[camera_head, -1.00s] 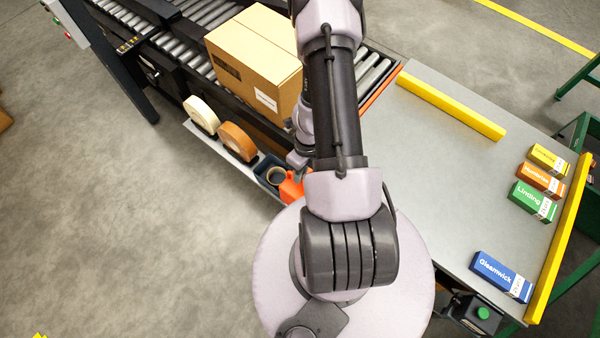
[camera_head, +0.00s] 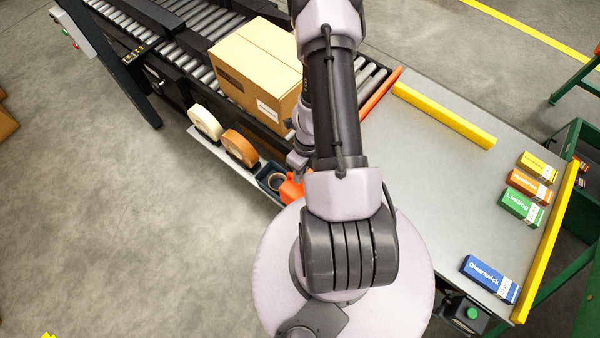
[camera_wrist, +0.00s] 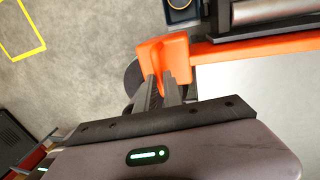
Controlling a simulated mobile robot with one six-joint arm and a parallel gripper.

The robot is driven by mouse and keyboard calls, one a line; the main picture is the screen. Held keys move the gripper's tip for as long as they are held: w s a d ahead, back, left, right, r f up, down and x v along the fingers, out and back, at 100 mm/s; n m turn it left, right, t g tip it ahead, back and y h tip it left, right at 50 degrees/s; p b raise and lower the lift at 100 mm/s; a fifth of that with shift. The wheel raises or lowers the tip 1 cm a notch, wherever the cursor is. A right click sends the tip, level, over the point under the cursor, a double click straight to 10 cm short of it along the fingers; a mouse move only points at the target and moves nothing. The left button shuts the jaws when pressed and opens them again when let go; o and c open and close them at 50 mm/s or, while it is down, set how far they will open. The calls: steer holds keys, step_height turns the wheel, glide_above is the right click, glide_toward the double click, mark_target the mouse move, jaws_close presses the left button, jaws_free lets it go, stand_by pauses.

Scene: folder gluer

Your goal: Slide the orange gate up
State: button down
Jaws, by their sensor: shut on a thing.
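The orange gate (camera_wrist: 255,48) is a long bar with a blocky orange handle (camera_wrist: 165,58) at its end. In the wrist view my gripper (camera_wrist: 160,86) is shut on this handle, with both fingertips against it. In the head view the far part of the gate (camera_head: 381,94) shows as an orange strip between the roller conveyor and the grey table, and the handle shows beside my arm (camera_head: 291,187). My arm hides the middle of the gate and my fingers in that view.
A cardboard box (camera_head: 258,75) sits on the roller conveyor (camera_head: 370,76) behind the gate. Tape rolls (camera_head: 239,148) stand on a side shelf. The grey table (camera_head: 430,190) holds several small cartons (camera_head: 490,279) between yellow rails (camera_head: 443,115). Grey floor lies open at left.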

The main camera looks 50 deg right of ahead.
steer(key=shift+f, duration=0.1)
steer(key=c, duration=1.5)
jaws_free()
steer(key=shift+o, duration=0.2)
steer(key=d+r+p, duration=0.3)
steer(key=r+p, duration=0.8)
steer(key=r, duration=0.6)
steer(key=shift+d+p, duration=0.15)
steer(key=shift+p, duration=0.25)
steer(key=shift+w, duration=0.15)
